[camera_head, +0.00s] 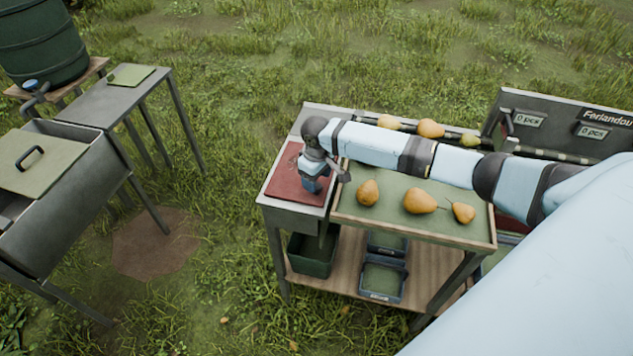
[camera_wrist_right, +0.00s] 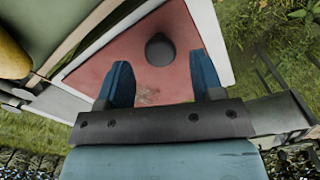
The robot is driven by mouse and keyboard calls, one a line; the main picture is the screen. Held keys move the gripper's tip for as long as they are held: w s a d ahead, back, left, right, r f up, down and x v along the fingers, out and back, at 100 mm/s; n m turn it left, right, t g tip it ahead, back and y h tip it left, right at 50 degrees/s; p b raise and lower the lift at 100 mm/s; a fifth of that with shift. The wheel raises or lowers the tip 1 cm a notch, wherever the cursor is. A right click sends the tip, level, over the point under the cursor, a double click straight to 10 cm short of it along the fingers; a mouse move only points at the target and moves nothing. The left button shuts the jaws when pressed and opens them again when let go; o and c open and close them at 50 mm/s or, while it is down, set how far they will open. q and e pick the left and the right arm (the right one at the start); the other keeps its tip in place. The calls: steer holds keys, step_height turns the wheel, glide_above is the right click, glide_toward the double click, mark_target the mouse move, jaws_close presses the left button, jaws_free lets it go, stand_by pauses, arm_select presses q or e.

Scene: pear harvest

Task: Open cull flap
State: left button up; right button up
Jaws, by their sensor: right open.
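The red cull flap (camera_head: 284,183) lies flat in a pale frame at the left end of the sorting table. In the right wrist view the red flap (camera_wrist_right: 105,75) carries a dark round knob (camera_wrist_right: 160,49). My right gripper (camera_head: 316,184) is over the flap, its blue fingers pointing down. In the wrist view the right gripper (camera_wrist_right: 163,72) is open and empty, with the knob ahead of and between the fingertips. In the head view the gripper hides the knob. My left gripper is not in view.
Several pears (camera_head: 420,201) lie on the green table top (camera_head: 385,225) right of the flap. A dark green bin (camera_head: 313,255) and blue trays (camera_head: 382,280) are on the lower shelf.

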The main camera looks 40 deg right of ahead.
steer(key=shift+f, duration=1.3)
jaws_close()
steer(key=shift+w+r, duration=0.1)
